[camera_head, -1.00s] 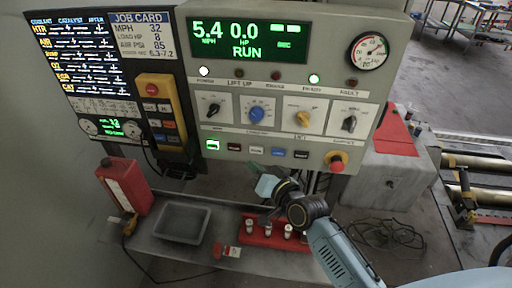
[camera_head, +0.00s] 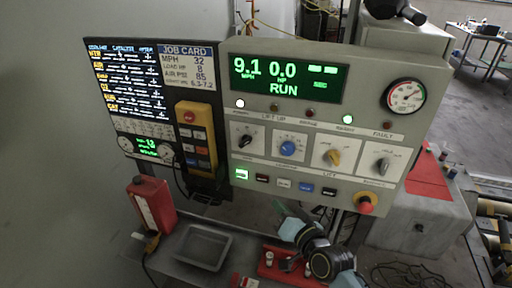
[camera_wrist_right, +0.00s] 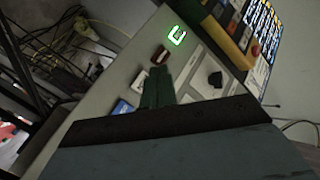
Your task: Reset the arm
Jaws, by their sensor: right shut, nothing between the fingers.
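My right arm comes in from the bottom right in the head view. Its gripper (camera_head: 282,210) is shut and empty, just below the row of buttons on the control panel (camera_head: 228,125). In the right wrist view the shut fingers (camera_wrist_right: 158,86) stand in front of that row, close to a dark red button (camera_wrist_right: 160,55). A gap between fingertips and panel cannot be judged. The green button (camera_head: 241,174) is lit at the row's left end; it also glows in the wrist view (camera_wrist_right: 176,36). The display (camera_head: 289,78) reads 9.1 MPH, 0.0 HP and RUN. My left gripper is not in view.
A red emergency knob (camera_head: 366,204) sticks out at the panel's lower right. Below are a grey tray (camera_head: 228,254), a red bottle (camera_head: 152,205) and a red holder (camera_head: 272,272) with small pale pieces. A yellow pendant (camera_head: 195,137) hangs left of the panel.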

